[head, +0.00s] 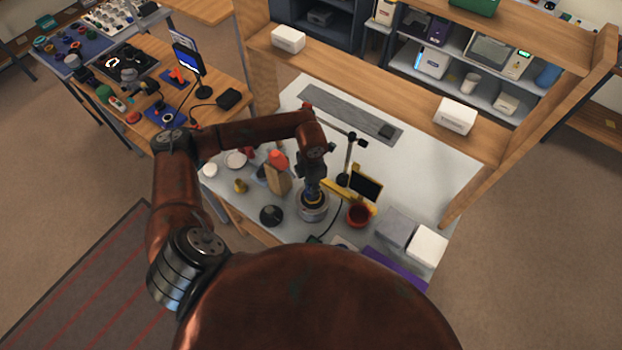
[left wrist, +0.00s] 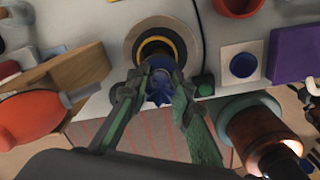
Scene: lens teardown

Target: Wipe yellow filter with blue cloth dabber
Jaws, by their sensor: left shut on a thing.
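The yellow filter shows as a yellow-rimmed ring (left wrist: 157,42) with a dark inside, on a round grey holder (left wrist: 137,31) at the top middle of the left wrist view. In the head view the holder (head: 312,212) stands on the white bench top. My left gripper (left wrist: 158,82) is shut on the blue cloth dabber (left wrist: 159,97), whose blue part shows between the fingers. In the head view this gripper (head: 313,190) points down right over the holder. The dabber is at the filter's near side; its far end is hidden, and I cannot tell whether it touches.
A red-brown cup (head: 358,214) stands just right of the holder, with a black-screened yellow stand (head: 366,184) behind it. A wooden block (left wrist: 80,72) and an orange-red bulb (left wrist: 30,120) are close on the left. The bench behind is mostly clear.

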